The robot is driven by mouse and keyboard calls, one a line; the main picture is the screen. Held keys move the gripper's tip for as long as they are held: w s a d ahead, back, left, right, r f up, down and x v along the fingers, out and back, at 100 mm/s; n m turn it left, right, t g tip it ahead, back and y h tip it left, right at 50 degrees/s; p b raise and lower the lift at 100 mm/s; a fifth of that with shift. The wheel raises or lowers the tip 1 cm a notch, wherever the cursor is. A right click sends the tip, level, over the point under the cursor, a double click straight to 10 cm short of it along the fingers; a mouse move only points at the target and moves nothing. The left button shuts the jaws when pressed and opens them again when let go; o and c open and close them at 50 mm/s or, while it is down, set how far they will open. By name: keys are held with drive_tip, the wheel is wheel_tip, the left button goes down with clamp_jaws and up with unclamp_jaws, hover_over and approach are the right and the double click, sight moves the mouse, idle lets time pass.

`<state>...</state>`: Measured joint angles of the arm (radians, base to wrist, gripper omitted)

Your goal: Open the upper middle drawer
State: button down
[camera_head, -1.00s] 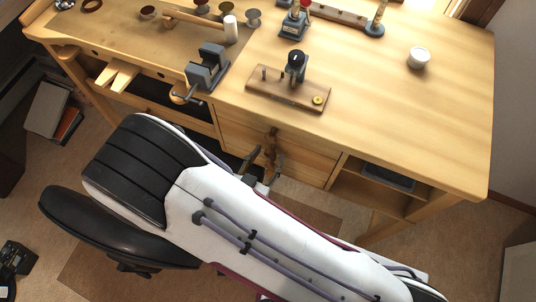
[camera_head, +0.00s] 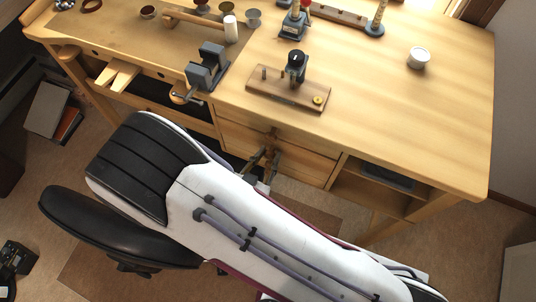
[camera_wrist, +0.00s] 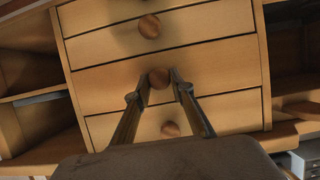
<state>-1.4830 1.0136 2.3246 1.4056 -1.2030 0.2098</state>
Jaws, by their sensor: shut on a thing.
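The wooden drawer stack (camera_head: 305,164) is under the bench, right of the middle in the head view. The wrist view shows three round wooden knobs, one above another. My gripper (camera_wrist: 160,82) is shut on the middle one of these, a drawer knob (camera_wrist: 159,77), with one finger on each side. The drawer front (camera_wrist: 225,70) behind it looks flush with its neighbours. Another knob (camera_wrist: 149,26) is above and one (camera_wrist: 170,129) below, between my fingers' lower parts. In the head view my gripper (camera_head: 266,154) is at the drawer fronts, and my arm hides the lower part.
Open shelves flank the drawers; the right one holds a dark box (camera_head: 388,177). The bench top (camera_head: 440,130) overhangs the drawers. On it stand a grey vise (camera_head: 207,66), a wooden block with a tool (camera_head: 288,87) and a white cup (camera_head: 419,58). A black stool seat (camera_head: 110,232) is at the left.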

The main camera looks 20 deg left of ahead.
drive_tip(key=s, duration=0.8)
drive_tip(key=shift+s, duration=0.4)
drive_tip(key=c, duration=1.8)
unclamp_jaws()
drive_tip(key=shift+o, duration=0.2)
drive_tip(key=shift+s+r, duration=0.1)
wheel_tip(320, 180, up, 8)
drive_tip(key=s, duration=0.2)
drive_tip(key=shift+s, duration=0.25)
